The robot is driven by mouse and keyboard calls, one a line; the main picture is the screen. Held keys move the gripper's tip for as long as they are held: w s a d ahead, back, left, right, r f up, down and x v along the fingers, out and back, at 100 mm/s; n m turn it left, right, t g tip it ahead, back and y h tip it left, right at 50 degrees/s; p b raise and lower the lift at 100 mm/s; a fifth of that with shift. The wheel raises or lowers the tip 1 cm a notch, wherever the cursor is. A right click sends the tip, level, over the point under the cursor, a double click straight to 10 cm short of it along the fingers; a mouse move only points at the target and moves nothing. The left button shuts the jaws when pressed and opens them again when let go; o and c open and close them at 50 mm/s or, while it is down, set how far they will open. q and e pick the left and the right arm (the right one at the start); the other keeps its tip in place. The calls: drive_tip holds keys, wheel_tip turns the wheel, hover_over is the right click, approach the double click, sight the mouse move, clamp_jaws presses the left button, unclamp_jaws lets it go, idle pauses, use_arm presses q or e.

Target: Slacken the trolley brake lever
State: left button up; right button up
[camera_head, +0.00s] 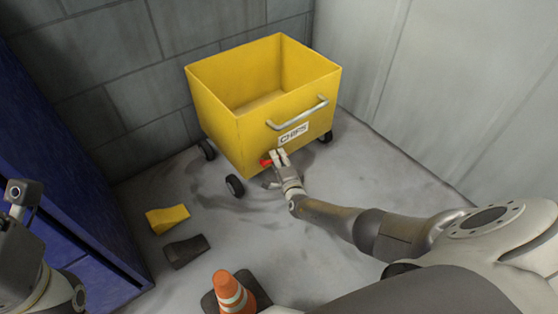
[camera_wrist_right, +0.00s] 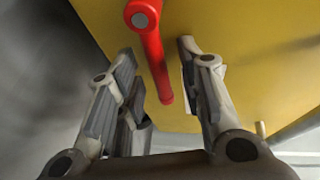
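The red brake lever (camera_wrist_right: 153,60) is on the yellow trolley (camera_head: 218,118), low on its front side. It shows as a small red piece (camera_head: 265,162) in the head view, partly beside my right gripper (camera_head: 281,155). In the right wrist view the lever runs down from a round pivot with a grey centre, and its lower end lies in the gap between the fingers of my right gripper (camera_wrist_right: 156,54). Those fingers are open, with visible space on both sides of the lever. Only part of my left arm shows at the left edge; its gripper is not visible.
The trolley has black wheels and a grey handle (camera_head: 298,114) above a "CHIPS" label (camera_head: 293,132). A yellow wedge (camera_head: 168,218), a dark wedge (camera_head: 186,251) and an orange cone (camera_head: 232,292) stand on the floor. A blue cabinet (camera_head: 60,190) is left; walls stand behind and right.

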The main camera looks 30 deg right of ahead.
drive_tip(key=v, duration=1.2)
idle(0.4)
idle(0.4)
